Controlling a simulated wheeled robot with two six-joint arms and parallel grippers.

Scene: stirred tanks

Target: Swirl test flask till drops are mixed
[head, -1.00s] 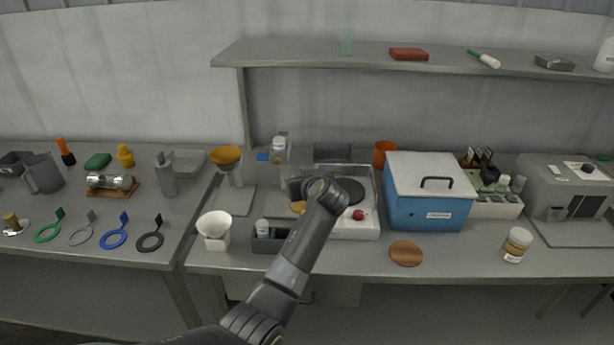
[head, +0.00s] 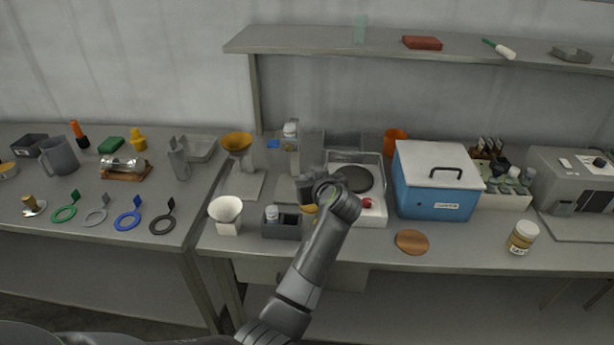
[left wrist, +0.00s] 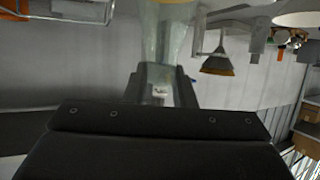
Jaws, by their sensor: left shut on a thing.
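My left gripper (head: 308,190) is above the bench, just left of the hot plate (head: 352,180) with its round dark top and red knob. In the left wrist view, its dark fingers (left wrist: 160,90) are shut on a clear, slightly greenish glass vessel, which I take as the test flask (left wrist: 165,40). Its liquid and any drops cannot be made out. In the head view the wrist and gripper hide most of the flask; a small yellow-orange patch (head: 310,208) shows just below the gripper. My right gripper is not in view.
A blue box (head: 435,195) stands right of the hot plate.

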